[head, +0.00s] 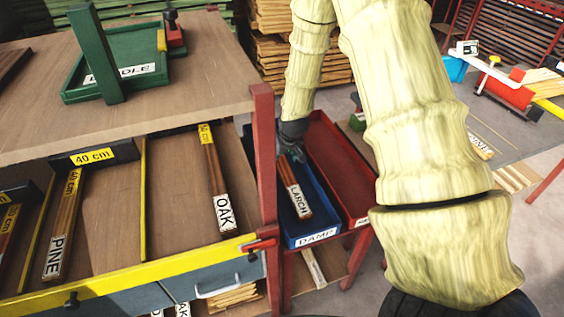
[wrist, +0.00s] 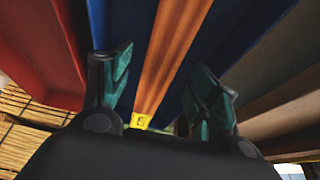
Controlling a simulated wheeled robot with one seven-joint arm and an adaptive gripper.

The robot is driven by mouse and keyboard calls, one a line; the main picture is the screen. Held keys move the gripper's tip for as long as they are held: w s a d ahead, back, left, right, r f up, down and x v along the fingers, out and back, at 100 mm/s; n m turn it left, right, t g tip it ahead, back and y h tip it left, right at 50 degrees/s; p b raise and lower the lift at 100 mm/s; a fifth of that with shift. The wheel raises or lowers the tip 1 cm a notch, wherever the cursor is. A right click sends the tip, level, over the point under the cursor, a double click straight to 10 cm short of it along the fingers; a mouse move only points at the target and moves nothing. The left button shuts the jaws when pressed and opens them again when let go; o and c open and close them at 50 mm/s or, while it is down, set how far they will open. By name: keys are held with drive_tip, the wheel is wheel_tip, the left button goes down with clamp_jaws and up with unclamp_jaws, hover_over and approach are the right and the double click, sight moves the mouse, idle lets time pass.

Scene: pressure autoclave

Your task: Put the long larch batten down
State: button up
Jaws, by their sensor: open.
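The long larch batten (head: 292,185) is a brown strip with a white LARCH label. It lies lengthwise in the blue tray (head: 317,237) marked DAMP. In the wrist view the batten (wrist: 172,55) runs between my fingertips, with a yellow tag at its near end. My gripper (head: 292,138) is at the far end of the batten, over the blue tray. In the wrist view my gripper (wrist: 160,75) is open, with a finger on each side of the batten and gaps to both. The batten's far end is hidden by my gripper in the head view.
A red tray (head: 338,165) stands right beside the blue one. A wooden shelf unit on the left, with a red post (head: 264,165), holds an OAK batten (head: 215,175) and a PINE batten (head: 64,225). A green fixture (head: 120,65) stands on its top.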

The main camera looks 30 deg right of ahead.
drive_tip(key=v, duration=0.6)
drive_tip(key=shift+r+b, duration=0.15)
drive_tip(key=shift+b, duration=0.3)
drive_tip(key=shift+s+a, duration=0.1)
